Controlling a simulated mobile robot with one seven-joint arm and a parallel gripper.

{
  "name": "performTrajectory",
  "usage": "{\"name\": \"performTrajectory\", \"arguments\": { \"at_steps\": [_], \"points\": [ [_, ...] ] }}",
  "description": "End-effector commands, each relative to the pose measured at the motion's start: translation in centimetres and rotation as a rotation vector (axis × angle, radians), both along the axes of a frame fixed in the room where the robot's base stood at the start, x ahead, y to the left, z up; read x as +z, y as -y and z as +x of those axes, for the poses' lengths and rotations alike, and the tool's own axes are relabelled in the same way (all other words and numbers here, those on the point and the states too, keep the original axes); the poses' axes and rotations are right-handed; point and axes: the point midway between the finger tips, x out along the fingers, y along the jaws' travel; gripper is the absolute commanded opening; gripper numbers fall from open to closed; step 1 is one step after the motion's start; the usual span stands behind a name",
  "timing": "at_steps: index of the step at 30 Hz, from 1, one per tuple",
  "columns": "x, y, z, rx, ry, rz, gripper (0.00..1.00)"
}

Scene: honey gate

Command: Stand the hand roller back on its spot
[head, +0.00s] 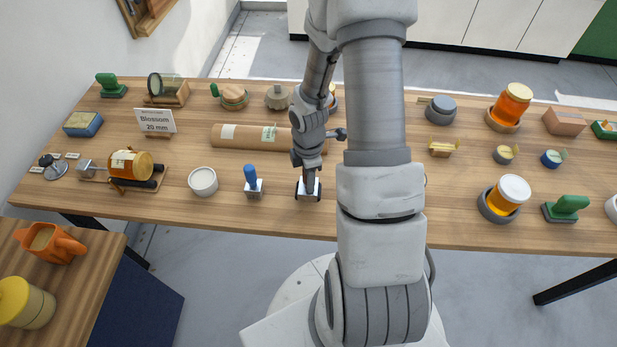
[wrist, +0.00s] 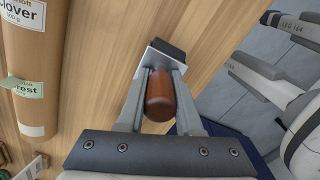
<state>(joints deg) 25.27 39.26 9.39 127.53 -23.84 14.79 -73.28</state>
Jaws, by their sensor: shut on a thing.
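The hand roller (wrist: 160,98) has a brown handle, a pale metal bracket and a black roller end. In the wrist view my gripper (wrist: 160,72) is shut on it, with one finger on each side of the handle. In the head view my gripper (head: 309,178) points down near the table's front edge, with the roller's metal part (head: 308,192) below it. The handle is mostly hidden there. I cannot tell whether the roller touches the table. No marked spot for it is clear in view.
A blue-handled tool (head: 252,184) stands close to the left, with a white round tub (head: 203,181) beyond it. A brown cardboard tube (head: 240,138) lies behind my gripper.

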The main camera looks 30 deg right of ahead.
Motion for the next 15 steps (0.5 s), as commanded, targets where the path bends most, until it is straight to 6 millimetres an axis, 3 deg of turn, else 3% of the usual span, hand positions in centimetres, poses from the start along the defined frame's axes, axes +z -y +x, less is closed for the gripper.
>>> {"name": "performTrajectory", "arguments": {
  "at_steps": [15],
  "points": [
    [-1.02,-0.01,0.02,0.001,0.001,0.000,0.00]
  ]
}}
